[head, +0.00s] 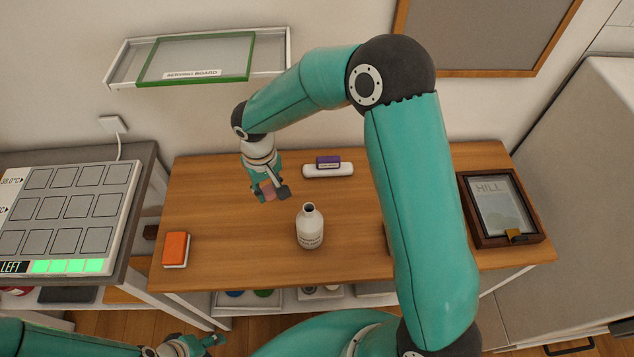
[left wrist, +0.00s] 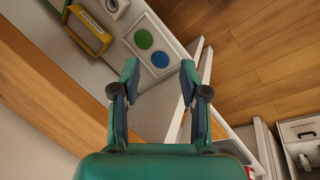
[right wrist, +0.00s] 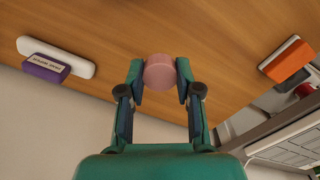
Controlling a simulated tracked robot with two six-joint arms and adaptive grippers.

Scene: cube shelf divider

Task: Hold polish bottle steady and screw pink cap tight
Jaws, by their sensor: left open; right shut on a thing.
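The white polish bottle (head: 310,228) stands upright on the wooden table, with its neck open and no cap on it. My right gripper (head: 268,190) is shut on the pink cap (head: 267,189), above the table, to the left of and behind the bottle. In the right wrist view the pink cap (right wrist: 159,72) sits between the two fingertips. My left gripper (head: 205,342) is low at the front left, below the table's front edge, away from the bottle. In the left wrist view its fingers (left wrist: 160,80) are spread with nothing between them.
An orange and white block (head: 175,249) lies at the table's left. A white eraser-like bar with a purple block (head: 328,163) lies at the back. A framed picture (head: 500,207) lies at the right. A shelf below holds blue and green discs (left wrist: 152,48). The table around the bottle is clear.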

